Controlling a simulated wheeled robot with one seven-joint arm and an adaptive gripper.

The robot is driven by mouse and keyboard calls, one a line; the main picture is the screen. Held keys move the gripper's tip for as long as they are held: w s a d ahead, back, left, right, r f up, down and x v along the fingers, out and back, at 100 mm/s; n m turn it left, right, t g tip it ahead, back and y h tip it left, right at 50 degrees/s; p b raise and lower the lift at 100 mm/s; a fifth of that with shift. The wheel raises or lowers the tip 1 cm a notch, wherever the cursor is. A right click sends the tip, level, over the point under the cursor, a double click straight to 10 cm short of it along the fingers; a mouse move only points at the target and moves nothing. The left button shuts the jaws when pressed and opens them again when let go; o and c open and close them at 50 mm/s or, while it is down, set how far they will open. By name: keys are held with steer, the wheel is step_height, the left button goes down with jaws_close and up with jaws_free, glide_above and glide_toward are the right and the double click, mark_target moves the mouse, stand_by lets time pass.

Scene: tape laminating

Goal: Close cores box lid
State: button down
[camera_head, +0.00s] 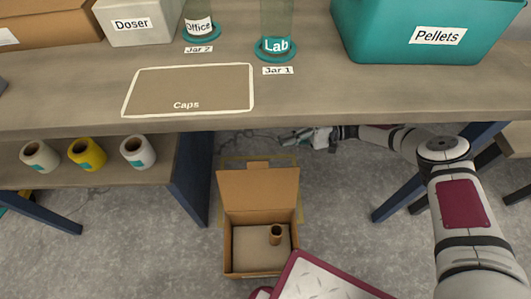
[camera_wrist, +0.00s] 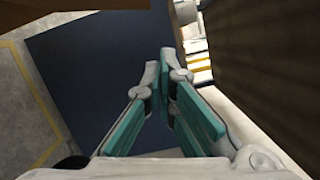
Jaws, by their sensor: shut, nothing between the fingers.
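The cores box (camera_head: 230,262) is an open cardboard box on the floor below the table. Its lid (camera_head: 258,193) stands up at the box's far side, so the inside shows. One brown core (camera_head: 276,235) stands in the box. My gripper (camera_head: 290,141) is under the table, beyond the lid and a little to its right, apart from it. In the wrist view my gripper (camera_wrist: 166,60) has its fingertips together with nothing between them. A brown surface (camera_wrist: 75,6) at that view's top left may be the lid, but I cannot tell.
The table (camera_head: 310,90) overhangs my arm. A blue table leg (camera_head: 188,182) stands left of the box, and another (camera_head: 400,190) to the right. A shelf with several tape rolls (camera_head: 87,153) is at left. A yellow line (camera_wrist: 40,95) marks the floor.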

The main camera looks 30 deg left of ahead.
steer(key=s+a+r+b, duration=0.1)
steer(key=s+a+b, duration=0.1)
steer(key=s, duration=0.6)
steer(key=shift+s+a+r, duration=0.25)
steer(key=shift+s+a, duration=0.15)
steer(key=shift+a, duration=0.35)
steer(key=shift+s+d+r, duration=0.1)
